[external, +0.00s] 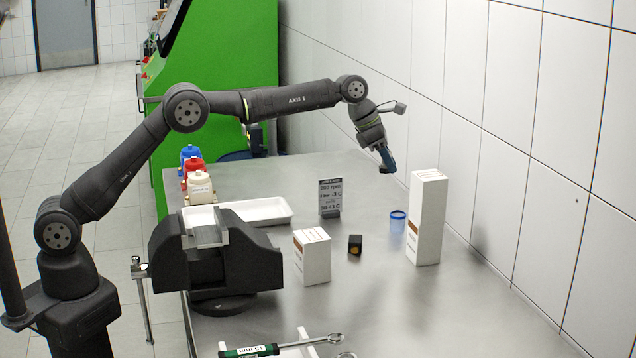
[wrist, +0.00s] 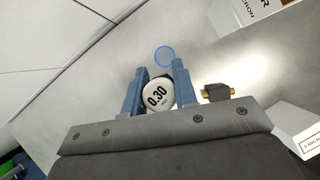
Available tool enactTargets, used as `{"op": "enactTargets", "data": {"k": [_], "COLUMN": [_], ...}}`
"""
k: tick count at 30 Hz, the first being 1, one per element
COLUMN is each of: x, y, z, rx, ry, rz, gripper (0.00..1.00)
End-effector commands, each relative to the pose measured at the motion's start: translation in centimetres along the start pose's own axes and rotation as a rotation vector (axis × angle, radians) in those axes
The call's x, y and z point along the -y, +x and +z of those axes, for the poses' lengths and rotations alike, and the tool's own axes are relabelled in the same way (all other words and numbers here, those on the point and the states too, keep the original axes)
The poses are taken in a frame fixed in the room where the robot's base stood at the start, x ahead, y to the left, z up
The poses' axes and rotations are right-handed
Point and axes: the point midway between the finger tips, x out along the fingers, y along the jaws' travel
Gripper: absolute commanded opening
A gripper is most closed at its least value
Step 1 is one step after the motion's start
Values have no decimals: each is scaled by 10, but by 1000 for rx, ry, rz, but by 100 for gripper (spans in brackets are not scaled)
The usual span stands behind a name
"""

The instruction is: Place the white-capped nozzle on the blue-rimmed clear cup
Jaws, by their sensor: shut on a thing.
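My gripper (external: 386,163) is above the far right part of the table, pointing down at a tilt. In the wrist view its two blue fingers (wrist: 160,72) are shut on the white-capped nozzle (wrist: 157,95), whose cap reads 0.30. The nozzle is hard to make out in the external view. The blue-rimmed clear cup (external: 398,222) stands on the table below the gripper, apart from it. In the wrist view the cup's round blue rim (wrist: 165,57) shows just beyond the fingertips. The nozzle's lower part is hidden.
A tall white box (external: 428,218) stands right of the cup. A small black block with brass (external: 355,245), a shorter white box (external: 312,257) and a sign (external: 330,197) stand to the left. A vise (external: 213,262), white tray (external: 258,211) and several bottles (external: 198,188) are farther left.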

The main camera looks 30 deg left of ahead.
Motion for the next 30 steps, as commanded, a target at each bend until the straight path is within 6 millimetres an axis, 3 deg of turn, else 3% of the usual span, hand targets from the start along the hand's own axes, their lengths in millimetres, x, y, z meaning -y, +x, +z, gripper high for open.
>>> {"op": "enactTargets", "data": {"k": [3, 11, 21, 30], "x": [-2, -2, -2, -2], "y": [16, 30, 76, 102], "z": [14, 27, 3, -11], "rx": [8, 19, 18, 18], "ry": [-35, -82, -88, -87], "rz": [22, 48, 50, 50], "gripper": [3, 3, 3, 3]}}
